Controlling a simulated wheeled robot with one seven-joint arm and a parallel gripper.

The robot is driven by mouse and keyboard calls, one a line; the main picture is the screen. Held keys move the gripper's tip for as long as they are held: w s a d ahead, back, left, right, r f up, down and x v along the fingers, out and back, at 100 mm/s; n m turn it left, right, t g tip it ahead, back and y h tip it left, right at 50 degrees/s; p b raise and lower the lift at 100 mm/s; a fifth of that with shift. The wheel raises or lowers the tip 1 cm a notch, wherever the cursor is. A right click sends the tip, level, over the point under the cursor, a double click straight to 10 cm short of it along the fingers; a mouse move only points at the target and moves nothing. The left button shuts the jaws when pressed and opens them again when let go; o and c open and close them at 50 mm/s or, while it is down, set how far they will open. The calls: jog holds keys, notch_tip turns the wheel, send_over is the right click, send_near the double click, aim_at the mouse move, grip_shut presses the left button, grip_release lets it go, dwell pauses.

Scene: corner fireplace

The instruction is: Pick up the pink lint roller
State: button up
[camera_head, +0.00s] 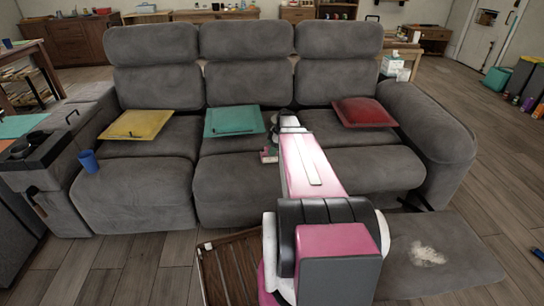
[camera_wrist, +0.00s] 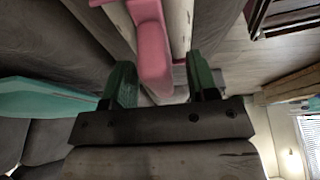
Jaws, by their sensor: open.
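The pink lint roller (camera_wrist: 152,62) shows in the upper middle of the wrist view, its pink part between pale, whitish lengths. My gripper (camera_wrist: 161,82) has two green fingers, one on each side of the pink part, with gaps visible. The gripper is open, and I cannot tell whether either finger touches the roller. In the head view my gripper (camera_head: 269,156) is at the front of the sofa's middle seat, largely hidden by my pink and white arm. A small patch of pink shows there beside the green.
The grey sofa (camera_head: 145,188) fills the middle of the head view. Yellow (camera_head: 138,124), teal (camera_head: 233,120) and red (camera_head: 363,112) cushions lie on its seats. A blue cup (camera_head: 89,161) stands at left. A brown slatted crate (camera_head: 232,268) is on the floor.

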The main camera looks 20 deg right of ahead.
jog(key=shift+a+f, duration=0.25)
jog(key=shift+f, duration=0.3)
jog(key=shift+c, duration=0.3)
grip_shut()
